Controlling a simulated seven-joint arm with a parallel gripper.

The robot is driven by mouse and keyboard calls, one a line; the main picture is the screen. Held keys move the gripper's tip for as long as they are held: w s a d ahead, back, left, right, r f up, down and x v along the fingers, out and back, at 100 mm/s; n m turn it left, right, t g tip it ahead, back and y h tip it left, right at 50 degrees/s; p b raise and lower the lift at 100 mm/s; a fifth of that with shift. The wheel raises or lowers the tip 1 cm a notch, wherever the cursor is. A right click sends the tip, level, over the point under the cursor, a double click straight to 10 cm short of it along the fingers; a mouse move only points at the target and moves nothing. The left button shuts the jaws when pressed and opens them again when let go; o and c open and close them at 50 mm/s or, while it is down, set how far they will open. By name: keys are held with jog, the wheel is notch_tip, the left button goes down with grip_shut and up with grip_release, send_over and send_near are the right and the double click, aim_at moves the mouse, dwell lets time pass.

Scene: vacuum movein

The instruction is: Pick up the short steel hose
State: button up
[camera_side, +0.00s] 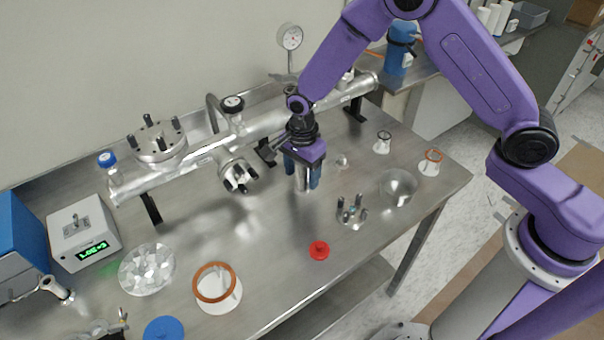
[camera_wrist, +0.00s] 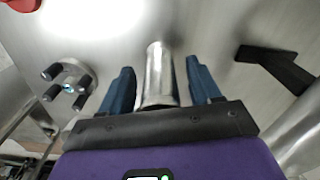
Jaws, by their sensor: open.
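The short steel hose (camera_side: 304,181) is a plain shiny metal tube that stands on the steel table, below the purple wrist. In the wrist view the hose (camera_wrist: 158,75) lies between the two blue fingers of my gripper (camera_wrist: 159,73). In the side view my gripper (camera_side: 303,172) points down with one finger on each side of the hose. The jaws are open, and in the wrist view gaps show beside the hose. Part of the hose is hidden by the fingers and the gripper body.
A long steel manifold pipe (camera_side: 185,172) on black legs runs behind my gripper; one leg (camera_wrist: 275,66) is near in the wrist view. Bare table lies left of my gripper.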

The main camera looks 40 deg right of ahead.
jog(key=c, duration=1)
jog(key=shift+c, duration=0.2)
jog(key=shift+r, duration=0.2)
jog(key=shift+r, duration=0.6)
jog(key=s+d+r, duration=0.5)
jog(key=s+r, duration=0.7)
jog(key=w+a+r+m, duration=0.1)
jog(key=w+r+m, duration=0.15)
jog(key=w, duration=0.55)
jog(key=w+a+r+m, duration=0.15)
jog(key=w+r, duration=0.25)
jog(key=w, duration=0.4)
jog(key=w+d+r+m, duration=0.1)
jog(key=w+d+r, duration=0.1)
jog(key=w, duration=0.3)
jog(key=w+d+r+m, duration=0.1)
jog(key=w+d+r, duration=0.2)
jog(key=w, duration=0.3)
